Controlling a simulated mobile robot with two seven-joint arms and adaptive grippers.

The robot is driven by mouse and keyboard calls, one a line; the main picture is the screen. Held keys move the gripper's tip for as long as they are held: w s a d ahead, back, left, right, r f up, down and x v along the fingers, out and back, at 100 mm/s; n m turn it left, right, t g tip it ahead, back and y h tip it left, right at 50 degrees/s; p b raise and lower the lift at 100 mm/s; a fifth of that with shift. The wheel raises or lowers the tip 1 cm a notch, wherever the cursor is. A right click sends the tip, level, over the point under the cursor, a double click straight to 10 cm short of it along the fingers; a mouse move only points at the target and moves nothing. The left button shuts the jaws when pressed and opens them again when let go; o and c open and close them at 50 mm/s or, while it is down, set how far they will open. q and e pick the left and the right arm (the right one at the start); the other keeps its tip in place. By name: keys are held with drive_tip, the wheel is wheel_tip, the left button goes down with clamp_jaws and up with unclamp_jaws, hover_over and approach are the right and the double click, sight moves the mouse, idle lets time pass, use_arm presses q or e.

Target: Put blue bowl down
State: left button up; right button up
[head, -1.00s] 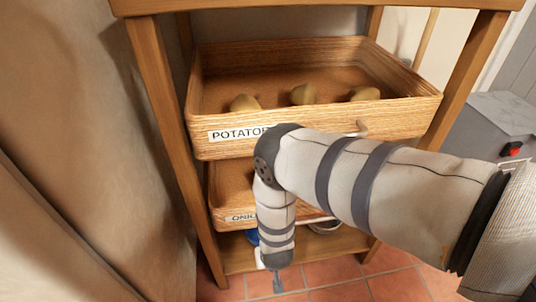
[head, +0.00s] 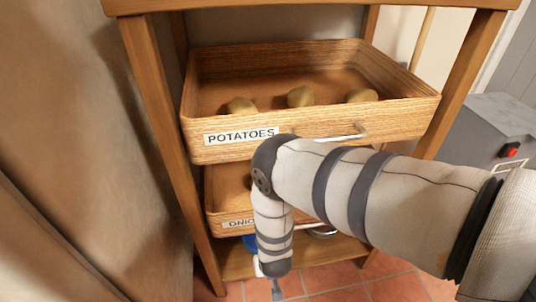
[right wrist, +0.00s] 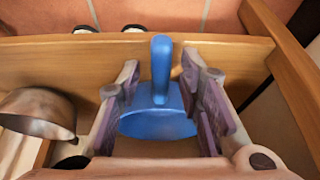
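The blue bowl (right wrist: 158,122) is on the bottom shelf of the wooden rack, with a raised blue part pointing up in the right wrist view. In the head view only a small blue patch (head: 249,243) shows beside my right arm. My right gripper (right wrist: 160,95) is open, its two purple-padded fingers apart on either side of the bowl, with the raised part between them and clear of both. In the head view my forearm and wrist hide most of that gripper. My left gripper is not in view.
A potato drawer (head: 310,125) and an onion drawer (head: 215,215) sit above the bottom shelf (head: 320,252). A metal pot (right wrist: 38,113) stands left of the gripper in the right wrist view. A grey box (head: 490,130) with a red switch is at right.

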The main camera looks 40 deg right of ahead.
drive_tip(key=p+v, duration=0.5)
drive_tip(key=v, duration=0.6)
drive_tip(key=s+a+n+g+y, duration=0.1)
drive_tip(key=s+n+g, duration=0.35)
drive_tip(key=s, duration=2.25)
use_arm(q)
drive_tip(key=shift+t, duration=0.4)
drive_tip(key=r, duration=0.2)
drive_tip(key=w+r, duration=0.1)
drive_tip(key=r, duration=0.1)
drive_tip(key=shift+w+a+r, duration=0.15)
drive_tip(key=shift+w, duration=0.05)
use_arm(e)
drive_tip(key=s+a+r+g, duration=0.1)
drive_tip(key=s+r+g, duration=0.2)
drive_tip(key=s, duration=0.7)
drive_tip(key=s+a+r+n+g+y, duration=0.1)
drive_tip(key=s+r+g, duration=0.3)
drive_tip(key=s+r, duration=0.4)
drive_tip(key=s, duration=0.2)
drive_tip(key=shift+s+r, duration=0.3)
drive_tip(key=shift+s, duration=0.1)
